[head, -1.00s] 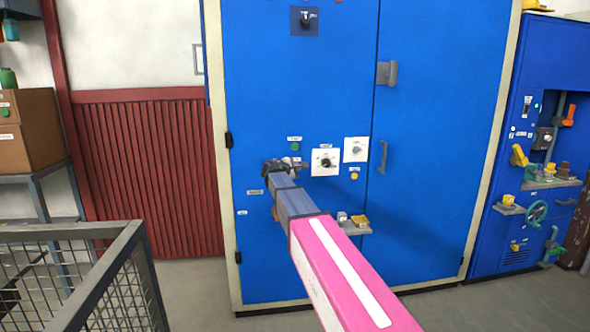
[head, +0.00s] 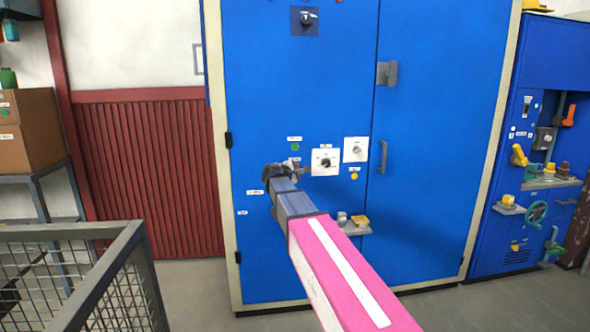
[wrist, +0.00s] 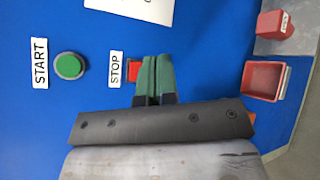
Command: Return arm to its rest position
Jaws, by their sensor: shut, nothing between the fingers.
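My gripper (head: 290,166) is in front of the blue cabinet (head: 300,90), at the end of my outstretched pink and grey arm. In the wrist view its two green fingers (wrist: 154,76) are shut together, with nothing between them. The fingertips overlap the right edge of the red STOP button (wrist: 133,67) in that picture. I cannot tell whether they touch it. The green START button (wrist: 68,66) is to the left, clear of the fingers. In the head view a green button (head: 295,147) shows just above my gripper.
Right of my gripper are a black knob on a white plate (head: 326,162) and a second dial plate (head: 356,150). A small shelf (head: 355,230) sticks out below, close to my arm. A door handle (head: 383,156) is farther right. A wire-mesh cage (head: 130,240) stands front left.

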